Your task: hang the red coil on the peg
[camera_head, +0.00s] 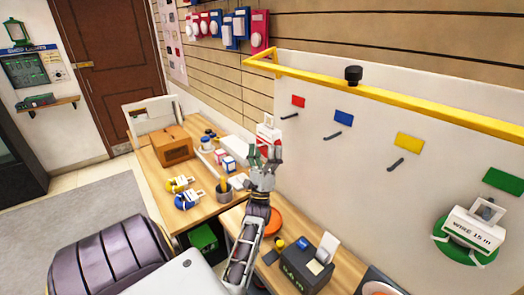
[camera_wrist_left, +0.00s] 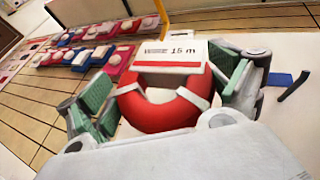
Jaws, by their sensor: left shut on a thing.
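My left gripper (camera_head: 265,153) is shut on the red coil (camera_wrist_left: 165,112), which has a white "15 m" label block. In the head view the red coil (camera_head: 268,147) is held upright above the table, its red ring mostly hidden by the fingers. The white board carries a red tag (camera_head: 298,102) with a dark peg (camera_head: 289,116) under it. That peg is bare, to the right of and a little above the held coil. My right gripper is not in view.
A blue tag (camera_head: 344,117) and yellow tag (camera_head: 408,142) have bare pegs. A green coil (camera_head: 446,248) hangs below the green tag (camera_head: 503,181). A yellow rail (camera_head: 390,91) tops the board. Yellow and blue coils (camera_head: 186,199) lie on the wooden table, with boxes behind.

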